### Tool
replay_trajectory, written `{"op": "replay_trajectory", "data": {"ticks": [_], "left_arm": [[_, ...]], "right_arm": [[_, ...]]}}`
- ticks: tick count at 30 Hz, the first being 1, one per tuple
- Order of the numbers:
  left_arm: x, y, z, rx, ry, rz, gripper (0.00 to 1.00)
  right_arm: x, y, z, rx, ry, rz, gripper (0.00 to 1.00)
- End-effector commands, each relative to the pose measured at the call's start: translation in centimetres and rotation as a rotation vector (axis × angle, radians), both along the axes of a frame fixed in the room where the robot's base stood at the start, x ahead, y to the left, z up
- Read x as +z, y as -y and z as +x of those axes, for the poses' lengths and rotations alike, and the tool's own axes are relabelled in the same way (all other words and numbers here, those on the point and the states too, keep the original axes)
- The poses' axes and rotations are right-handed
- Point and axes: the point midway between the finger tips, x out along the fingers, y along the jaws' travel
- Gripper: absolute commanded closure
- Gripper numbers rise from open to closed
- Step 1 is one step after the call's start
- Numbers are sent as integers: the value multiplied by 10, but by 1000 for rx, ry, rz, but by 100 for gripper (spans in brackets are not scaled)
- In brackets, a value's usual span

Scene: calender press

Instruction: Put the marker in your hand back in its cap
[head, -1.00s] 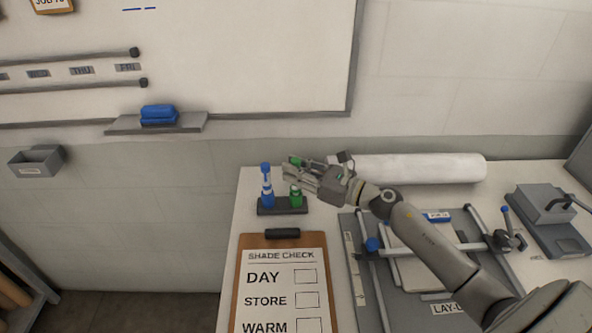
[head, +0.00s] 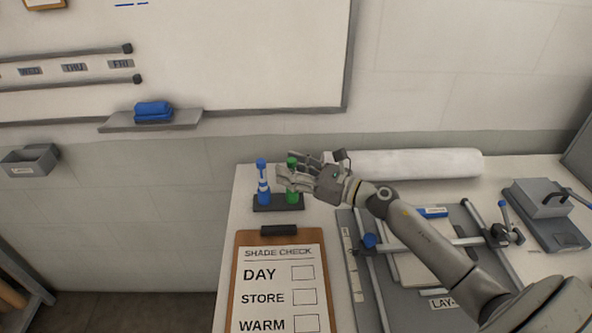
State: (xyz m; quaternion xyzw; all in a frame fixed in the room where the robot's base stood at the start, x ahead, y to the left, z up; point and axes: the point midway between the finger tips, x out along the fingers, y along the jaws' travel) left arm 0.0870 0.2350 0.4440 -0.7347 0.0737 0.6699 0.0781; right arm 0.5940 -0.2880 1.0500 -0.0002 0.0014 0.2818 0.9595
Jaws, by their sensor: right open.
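A dark holder block (head: 277,207) stands on the table above the clipboard. The blue marker (head: 263,187) stands upright in its left place. The green marker's top end (head: 292,162) rises above my right gripper's fingers, and the green cap (head: 292,196) shows below them in the right place of the holder. The two line up, and the marker looks upright. The fingers hide the middle, so the joint between marker and cap is not visible. My right gripper (head: 283,180) is open at the marker, with its fingers around or just beside it. My left gripper is out of view.
A clipboard (head: 243,306) with a shade check sheet lies in front of the holder. A white roll (head: 430,162) lies behind my right arm. A grey frame with rails (head: 440,242) and a grey press device (head: 545,212) are to the right.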

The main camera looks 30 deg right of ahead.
Motion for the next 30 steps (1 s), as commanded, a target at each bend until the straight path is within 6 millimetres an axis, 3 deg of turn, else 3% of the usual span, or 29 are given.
{"op": "replay_trajectory", "data": {"ticks": [8,21,30], "left_arm": [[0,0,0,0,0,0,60],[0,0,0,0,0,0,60],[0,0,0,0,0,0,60]], "right_arm": [[-1,13,-20,-1,-3,1,57],[-1,51,-81,0,-2,0,57],[0,64,-100,0,1,-1,57]]}}
